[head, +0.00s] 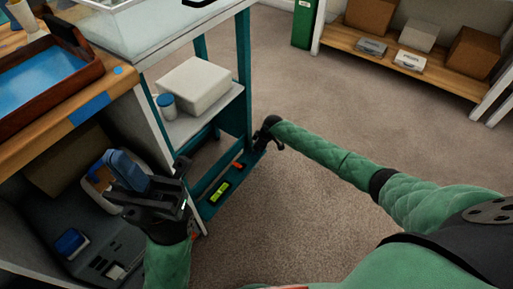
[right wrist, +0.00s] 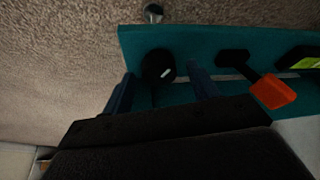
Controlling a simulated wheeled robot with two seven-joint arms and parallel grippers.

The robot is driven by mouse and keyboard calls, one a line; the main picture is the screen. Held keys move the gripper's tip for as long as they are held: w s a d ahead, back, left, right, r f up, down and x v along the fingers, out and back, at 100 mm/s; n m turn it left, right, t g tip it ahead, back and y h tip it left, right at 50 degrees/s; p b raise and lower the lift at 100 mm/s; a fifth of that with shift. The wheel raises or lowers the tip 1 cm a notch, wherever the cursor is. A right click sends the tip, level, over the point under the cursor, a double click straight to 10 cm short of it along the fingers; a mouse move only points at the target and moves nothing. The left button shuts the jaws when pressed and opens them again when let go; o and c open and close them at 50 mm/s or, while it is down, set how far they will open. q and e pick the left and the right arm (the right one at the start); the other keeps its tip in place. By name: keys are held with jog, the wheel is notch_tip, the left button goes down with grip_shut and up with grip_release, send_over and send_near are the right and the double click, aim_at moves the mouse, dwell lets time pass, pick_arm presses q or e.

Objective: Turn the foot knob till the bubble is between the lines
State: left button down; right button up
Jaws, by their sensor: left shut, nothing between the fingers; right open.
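A black round knob with a white mark (right wrist: 158,66) shows in the right wrist view at the edge of the teal lower rail. My right gripper (right wrist: 160,76) is open, with one blue finger on each side of the knob; I cannot tell whether they touch it. In the head view my right gripper (head: 267,138) is at the far corner of the teal stand's base. A yellow-green spirit level (head: 219,191) lies on the base; its bubble is too small to read. My left gripper (head: 125,168) is shut and empty, beside the stand at the left.
An orange-ended tool (right wrist: 272,92) lies between knob and level. The teal stand (head: 243,75) carries a shelf with a white box (head: 194,86) and a blue-lidded jar (head: 166,105). A wooden bench (head: 60,127) is at the left. Carpet to the right is clear.

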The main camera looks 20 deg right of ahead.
jog(key=p+v, duration=0.2)
jog(key=v, duration=0.5)
jog(key=shift+r, duration=0.25)
jog(key=shift+s+d, duration=0.1)
